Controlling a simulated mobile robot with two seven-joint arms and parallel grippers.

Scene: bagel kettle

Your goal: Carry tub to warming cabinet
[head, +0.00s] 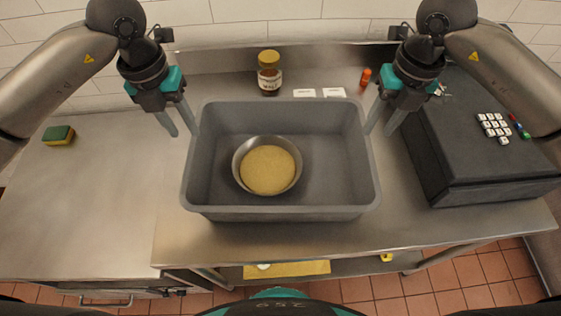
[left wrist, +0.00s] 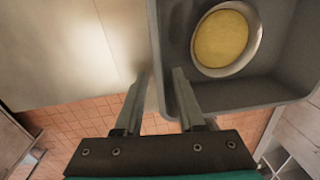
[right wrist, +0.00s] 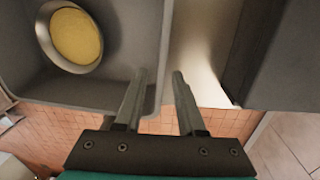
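The grey tub (head: 330,208) stands upright on the steel table, with a round metal bowl (head: 240,178) of yellow-tan contents inside it. My left gripper (head: 185,134) is open at the tub's left rim. In the left wrist view its fingers (left wrist: 161,76) appear on either side of that rim. My right gripper (head: 378,133) is open at the right rim. In the right wrist view its fingers (right wrist: 159,72) also appear on either side of the rim. Contact and finger height cannot be told. No thing is clearly marked as the warming cabinet.
A steel-topped unit (head: 80,200) with a front handle lies left, bare except for a sponge (head: 58,135). A dark box (head: 460,130) with small white tiles (head: 493,125) stands close right of the tub. A jar (head: 269,75), white cards (head: 320,93) and an orange-capped bottle (head: 365,77) stand behind.

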